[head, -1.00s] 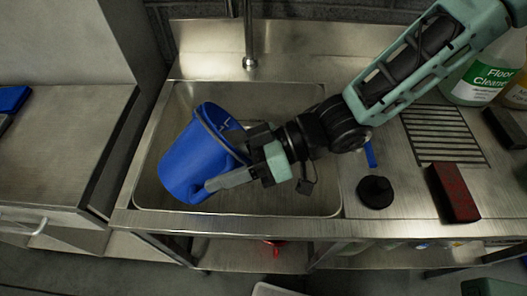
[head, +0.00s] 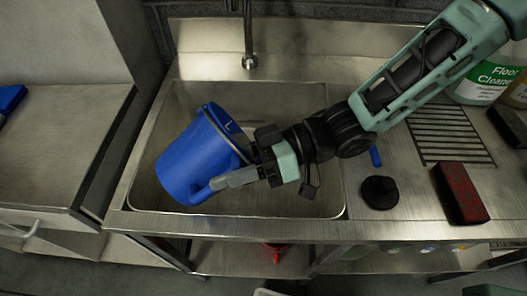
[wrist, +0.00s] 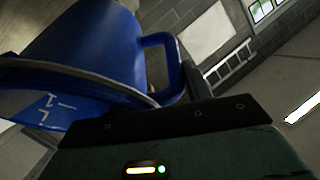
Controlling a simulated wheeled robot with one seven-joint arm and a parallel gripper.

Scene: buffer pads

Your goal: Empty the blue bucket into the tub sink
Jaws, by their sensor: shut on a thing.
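The blue bucket (head: 188,163) is tilted over the steel tub sink (head: 305,112), its rim toward the upper right and its base toward the lower left in the head view. My gripper (head: 236,168) is shut on it at its right side, by the handle. In the wrist view the bucket (wrist: 85,50) fills the upper left, with pale markings near its rim and a loop handle on its side. The inside of the bucket is hidden, so I cannot tell what it holds. The visible part of the basin floor looks bare.
A faucet (head: 248,40) stands behind the sink. On the right counter are a black round plug-like piece (head: 380,192), a dark red block (head: 460,193), a drain grate (head: 448,135) and a floor cleaner bottle (head: 490,80). A separate counter (head: 60,140) stands at left.

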